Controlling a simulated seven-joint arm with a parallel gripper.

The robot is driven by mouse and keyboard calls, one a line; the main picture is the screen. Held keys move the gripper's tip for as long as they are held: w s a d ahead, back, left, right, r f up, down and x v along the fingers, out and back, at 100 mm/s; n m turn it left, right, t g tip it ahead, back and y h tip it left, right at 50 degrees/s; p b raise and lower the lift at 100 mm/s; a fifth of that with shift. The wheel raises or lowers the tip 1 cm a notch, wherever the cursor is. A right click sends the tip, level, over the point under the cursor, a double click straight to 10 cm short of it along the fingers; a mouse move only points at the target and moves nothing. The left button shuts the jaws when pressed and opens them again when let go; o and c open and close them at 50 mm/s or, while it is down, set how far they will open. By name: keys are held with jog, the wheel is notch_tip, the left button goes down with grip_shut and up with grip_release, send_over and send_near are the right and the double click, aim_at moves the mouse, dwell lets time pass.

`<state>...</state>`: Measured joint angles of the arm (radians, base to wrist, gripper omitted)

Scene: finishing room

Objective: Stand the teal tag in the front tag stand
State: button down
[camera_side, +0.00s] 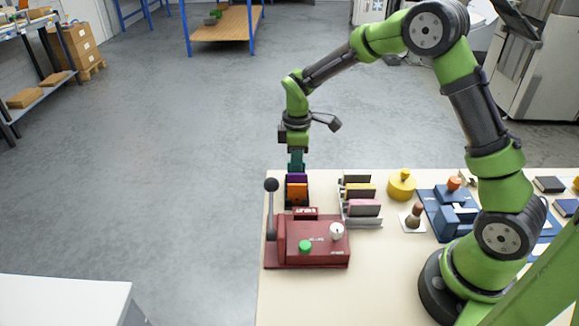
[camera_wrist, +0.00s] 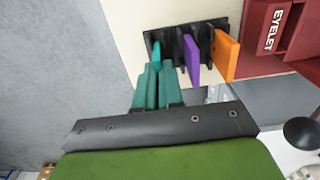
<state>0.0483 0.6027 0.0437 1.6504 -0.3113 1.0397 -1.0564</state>
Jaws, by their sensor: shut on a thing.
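The teal tag (camera_wrist: 156,54) is gripped between the teal-coloured fingers of my gripper (camera_wrist: 157,84), which also shows in the side view (camera_side: 296,158). Only part of the tag shows past the fingers, and the similar colours make its outline hard to tell. A black tag stand (camera_wrist: 206,28) holds a purple tag (camera_wrist: 191,60) and an orange tag (camera_wrist: 226,54), both upright; in the side view the orange tag (camera_side: 297,192) faces the camera. The teal tag's end is at the stand's end beyond the purple tag. I cannot tell whether it touches the stand's base.
A dark red eyelet press (camera_side: 315,243) with a black-knobbed lever (camera_side: 271,212) stands close in front of the stand. A rack with several cards (camera_side: 362,220) is to the right, then a yellow pot (camera_side: 401,185). The table's left edge is close by.

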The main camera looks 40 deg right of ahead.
jog(key=shift+f, duration=0.4)
jog(key=c, duration=1.5)
grip_release()
jog(key=shift+c, duration=0.2)
jog(key=shift+r, duration=0.15)
notch_tip(320, 180, up, 11)
